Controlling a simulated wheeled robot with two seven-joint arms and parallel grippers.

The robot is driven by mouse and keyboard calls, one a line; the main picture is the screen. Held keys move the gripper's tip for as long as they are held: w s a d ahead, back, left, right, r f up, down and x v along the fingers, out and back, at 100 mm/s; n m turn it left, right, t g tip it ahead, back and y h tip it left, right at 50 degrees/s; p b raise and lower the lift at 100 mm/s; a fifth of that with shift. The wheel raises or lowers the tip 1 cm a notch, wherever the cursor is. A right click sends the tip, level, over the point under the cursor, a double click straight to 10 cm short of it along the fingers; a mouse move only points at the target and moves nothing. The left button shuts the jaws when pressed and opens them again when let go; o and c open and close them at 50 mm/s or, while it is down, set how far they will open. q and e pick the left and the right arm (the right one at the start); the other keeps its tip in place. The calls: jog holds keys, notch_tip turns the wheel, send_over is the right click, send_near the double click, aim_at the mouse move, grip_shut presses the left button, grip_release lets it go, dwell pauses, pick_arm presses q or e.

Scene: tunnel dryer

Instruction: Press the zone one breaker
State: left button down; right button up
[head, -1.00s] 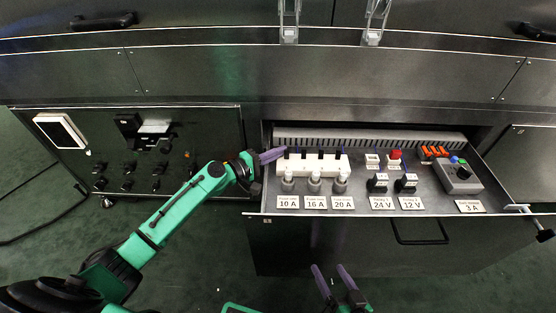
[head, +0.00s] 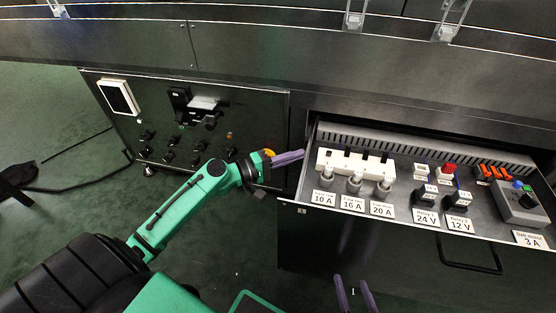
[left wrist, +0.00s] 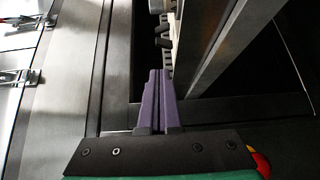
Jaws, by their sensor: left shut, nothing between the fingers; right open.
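A white breaker block (head: 355,165) with several black switches on top lies in the open drawer (head: 420,212). I cannot read which switch is zone one. My left gripper (head: 299,155) is shut and empty, its purple fingers pointing right at the drawer's left edge, apart from the block's left end in the picture. In the left wrist view its fingers (left wrist: 158,80) lie together, with small dark knobs (left wrist: 163,35) beyond the tips. My right gripper (head: 354,290) is open and empty at the bottom of the head view, in front of the drawer.
Round fuses labelled 10 A, 16 A and 20 A (head: 355,183) stand before the block. Right of them are a red button (head: 449,169), black relays (head: 425,194) and a grey motor box (head: 521,203). A control panel (head: 240,107) with knobs is at the left.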

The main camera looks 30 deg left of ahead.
pick_arm(q)
jog(key=v, duration=0.6)
